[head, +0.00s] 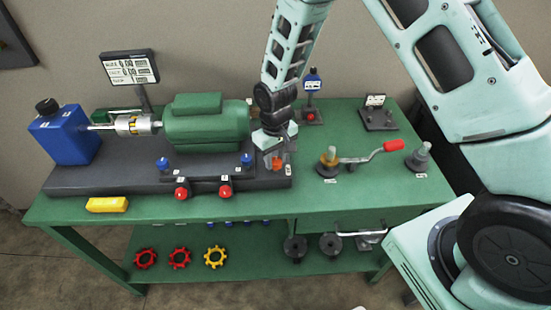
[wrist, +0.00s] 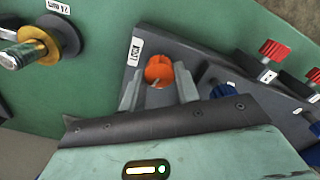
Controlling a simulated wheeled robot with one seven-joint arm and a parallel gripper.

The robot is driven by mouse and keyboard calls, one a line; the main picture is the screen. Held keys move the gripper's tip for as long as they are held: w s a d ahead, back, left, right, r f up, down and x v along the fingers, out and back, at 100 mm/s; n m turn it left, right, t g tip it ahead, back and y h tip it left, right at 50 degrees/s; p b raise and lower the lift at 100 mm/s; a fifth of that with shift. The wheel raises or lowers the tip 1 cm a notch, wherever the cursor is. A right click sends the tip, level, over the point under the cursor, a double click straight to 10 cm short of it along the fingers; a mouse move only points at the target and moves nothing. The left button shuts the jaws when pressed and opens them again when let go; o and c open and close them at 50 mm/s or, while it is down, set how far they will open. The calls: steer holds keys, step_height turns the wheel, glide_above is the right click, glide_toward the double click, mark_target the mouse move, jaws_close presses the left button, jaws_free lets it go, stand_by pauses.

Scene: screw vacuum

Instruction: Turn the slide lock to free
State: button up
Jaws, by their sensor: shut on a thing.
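The slide lock is an orange round knob (wrist: 158,72) on the right end of the dark base plate, beside a white label reading LOCK (wrist: 136,50). In the head view the orange knob (head: 277,164) shows just below my gripper (head: 272,153). In the wrist view my gripper (wrist: 158,88) has one finger on each side of the knob and is shut on it. The lower part of the knob is partly hidden by the fingers, and I cannot tell its exact turn angle.
A green motor (head: 205,122) and a blue box (head: 65,135) stand on the dark base plate (head: 120,178). Red knobs (head: 225,191) and blue knobs (head: 247,160) are near the lock. A red-handled crank (head: 375,151) lies to the right.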

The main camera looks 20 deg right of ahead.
mark_target(275, 160)
steer(key=shift+n, duration=1.1)
steer(key=o, duration=1)
steer(key=shift+c, duration=0.2)
steer(key=shift+r, duration=0.1)
step_height(275, 160, up, 17)
steer(key=b, duration=0.2)
steer(key=shift+r+b, duration=0.15)
steer(key=shift+b, duration=0.2)
steer(key=s+a+r+n, duration=0.1)
steer(key=s+a, duration=0.2)
steer(key=s, duration=1)
steer(key=s+a+r+n, duration=0.1)
steer(key=s+a, duration=0.2)
steer(key=s, duration=1.1)
steer(key=shift+n+y, duration=0.3)
